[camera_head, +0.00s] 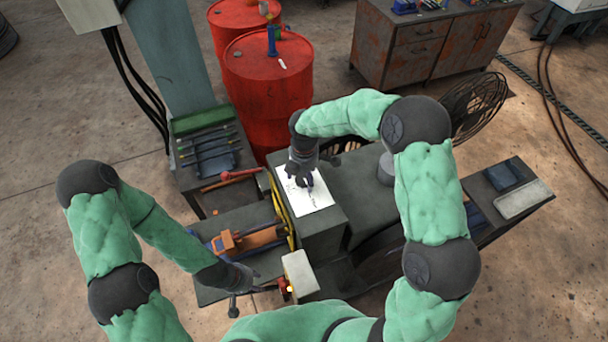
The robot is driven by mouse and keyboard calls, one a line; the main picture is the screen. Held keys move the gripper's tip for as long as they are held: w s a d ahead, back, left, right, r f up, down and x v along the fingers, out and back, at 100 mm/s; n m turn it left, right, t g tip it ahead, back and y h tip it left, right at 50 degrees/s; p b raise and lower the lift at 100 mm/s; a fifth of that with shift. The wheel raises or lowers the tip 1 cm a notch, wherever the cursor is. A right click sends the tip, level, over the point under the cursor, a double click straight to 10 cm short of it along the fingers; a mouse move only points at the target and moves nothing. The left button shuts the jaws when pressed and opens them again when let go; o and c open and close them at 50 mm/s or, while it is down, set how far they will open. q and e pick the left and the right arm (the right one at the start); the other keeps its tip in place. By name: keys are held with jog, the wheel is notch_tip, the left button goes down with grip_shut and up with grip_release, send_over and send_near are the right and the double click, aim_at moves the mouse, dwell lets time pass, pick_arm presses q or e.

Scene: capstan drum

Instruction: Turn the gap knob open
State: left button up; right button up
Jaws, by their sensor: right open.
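My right gripper (305,178) reaches down over a white marked plate (316,199) on top of the dark machine housing. Its jaws are open, with a small dark blue part between or just beside the fingers. The gap knob is not clearly identifiable; this part may be it, and the gripper covers much of it. I cannot tell whether the fingers touch it. My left gripper (243,279) is low at the front left, near a dark lever and a small red part with a glowing light (287,288). Its fingers are too small and dark to read.
An orange part (242,240) sits in the machine bed, left of a yellow bar (281,211). A white box (300,272) is at the front. Red drums (267,95), a rusty cabinet (430,45) and a caged fan (474,105) stand behind.

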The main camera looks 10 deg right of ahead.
jog(key=c, duration=1.2)
jog(key=shift+o, duration=0.2)
